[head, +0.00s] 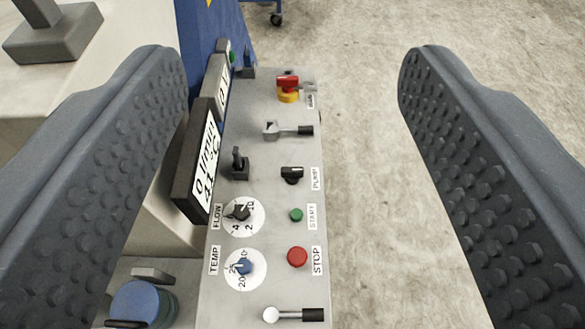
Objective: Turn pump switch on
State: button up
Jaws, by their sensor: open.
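The pump switch (292,174) is a small black rotary knob on the grey control panel (262,190), beside a label (315,178) reading PUMP. My gripper (295,85) is open and empty. Its two dark, dimpled fingers frame the panel, one at the left and one at the right. Nothing visible touches the switch. The left finger hides part of the machine beside the panel.
A green START button (296,214) and a red STOP button (297,257) sit below the switch. A lever (290,131) and a red-and-yellow switch (288,88) sit above. FLOW (240,212) and TEMP (244,267) dials and display boxes (200,160) are left. Open floor (370,190) lies right.

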aim_at(291, 174)
jog(key=u, duration=1.05)
jog(key=k, duration=1.5)
jog(key=z, duration=1.05)
jog(key=i, duration=1.65)
jog(key=u, duration=0.1)
